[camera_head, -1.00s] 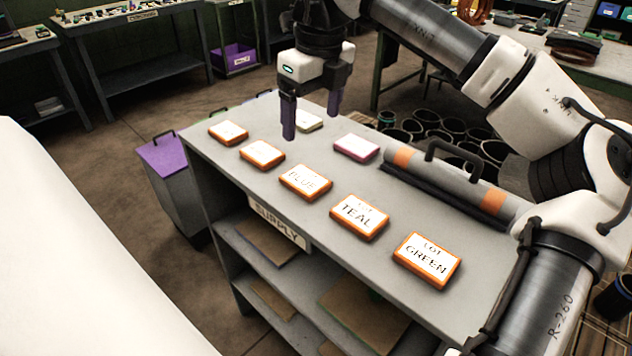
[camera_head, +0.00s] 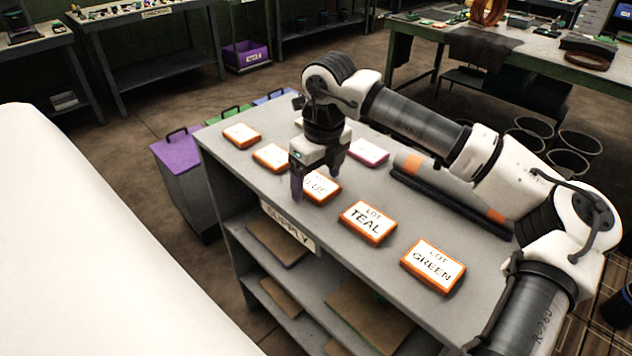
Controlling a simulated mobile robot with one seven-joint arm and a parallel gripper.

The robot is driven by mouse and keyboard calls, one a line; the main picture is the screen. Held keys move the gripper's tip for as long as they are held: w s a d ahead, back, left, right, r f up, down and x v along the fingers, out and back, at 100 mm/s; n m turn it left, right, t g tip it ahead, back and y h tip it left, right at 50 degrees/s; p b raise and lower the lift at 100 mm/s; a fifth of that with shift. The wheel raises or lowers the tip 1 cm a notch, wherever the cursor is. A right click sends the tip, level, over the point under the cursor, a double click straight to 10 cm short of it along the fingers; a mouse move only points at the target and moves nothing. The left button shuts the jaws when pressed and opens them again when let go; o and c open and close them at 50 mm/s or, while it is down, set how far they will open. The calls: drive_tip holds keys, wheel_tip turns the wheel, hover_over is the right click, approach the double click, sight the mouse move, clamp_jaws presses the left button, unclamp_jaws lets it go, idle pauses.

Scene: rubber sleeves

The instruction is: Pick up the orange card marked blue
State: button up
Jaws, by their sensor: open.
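The orange card marked blue (camera_head: 322,190) lies flat on the grey supply bench (camera_head: 395,275), in the middle of a row of orange cards. Its left part and the start of its word are hidden behind my gripper. My gripper (camera_head: 317,185) is open, fingers pointing down, over the blue card. One purple finger shows at the card's left side and the other towards its far right side. I cannot tell whether the fingers touch the card or the bench.
Orange cards marked teal (camera_head: 368,222) and green (camera_head: 433,266) lie nearer. Two more orange cards (camera_head: 241,136) (camera_head: 271,157) lie beyond. A pink-edged card (camera_head: 367,152) lies behind, near a grey cylinder with orange bands (camera_head: 412,162). A purple-lidded bin (camera_head: 178,152) stands left of the bench.

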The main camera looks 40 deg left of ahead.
drive_tip(key=c, duration=1.1)
